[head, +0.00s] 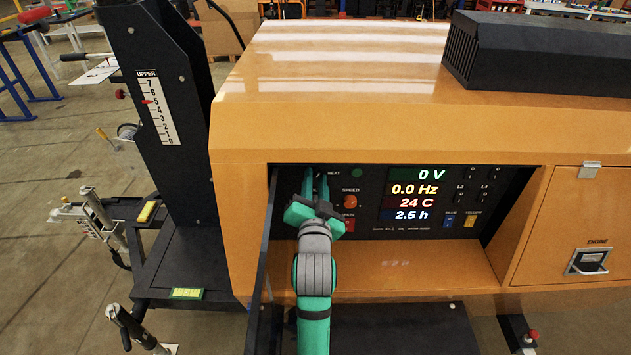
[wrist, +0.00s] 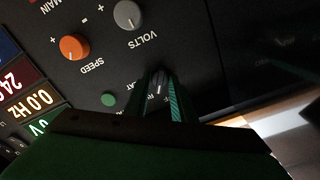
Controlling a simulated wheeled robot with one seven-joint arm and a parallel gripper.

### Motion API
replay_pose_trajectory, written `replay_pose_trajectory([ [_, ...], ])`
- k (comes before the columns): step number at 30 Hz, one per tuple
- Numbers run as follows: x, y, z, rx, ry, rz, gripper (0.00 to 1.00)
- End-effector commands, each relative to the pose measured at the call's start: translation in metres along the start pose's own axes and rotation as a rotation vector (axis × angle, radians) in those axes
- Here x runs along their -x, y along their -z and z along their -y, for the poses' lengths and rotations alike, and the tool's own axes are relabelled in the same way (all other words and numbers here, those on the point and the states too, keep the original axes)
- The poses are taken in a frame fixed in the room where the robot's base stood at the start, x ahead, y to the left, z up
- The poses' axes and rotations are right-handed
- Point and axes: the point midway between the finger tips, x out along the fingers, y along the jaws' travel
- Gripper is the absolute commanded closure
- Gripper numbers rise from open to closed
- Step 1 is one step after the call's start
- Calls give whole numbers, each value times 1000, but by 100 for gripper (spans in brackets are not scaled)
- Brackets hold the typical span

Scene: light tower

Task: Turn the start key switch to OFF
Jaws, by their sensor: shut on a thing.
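The start key switch (wrist: 158,83) is a small dark knob with a grey front, set in the black control panel (wrist: 215,60). White lettering beside it is partly covered, with "HEAT" partly readable. My gripper (wrist: 160,92) has its two green fingers on either side of the switch and is shut on it. In the head view my gripper (head: 316,182) reaches into the panel recess at its upper left and hides most of the switch. The position the switch points to cannot be told.
Near the switch are a green lamp (wrist: 108,99), an orange speed knob (wrist: 74,46) and a grey volts knob (wrist: 128,15). The displays (head: 418,195) read 0 V, 0.0 Hz, 24 C and 2.5 h. An open dark door (head: 264,270) stands close left of my arm.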

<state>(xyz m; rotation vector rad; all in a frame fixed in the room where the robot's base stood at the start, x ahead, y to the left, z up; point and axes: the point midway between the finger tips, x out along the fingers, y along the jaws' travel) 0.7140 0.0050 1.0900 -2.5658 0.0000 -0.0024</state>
Motion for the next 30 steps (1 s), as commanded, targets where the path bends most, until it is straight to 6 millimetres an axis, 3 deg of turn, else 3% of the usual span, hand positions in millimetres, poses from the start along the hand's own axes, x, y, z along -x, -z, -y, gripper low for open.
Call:
replay_pose_trajectory([
  [15, 0, -3, -1, 418, -2, 8, 100],
  [30, 0, -4, -2, 587, -1, 10, 100],
])
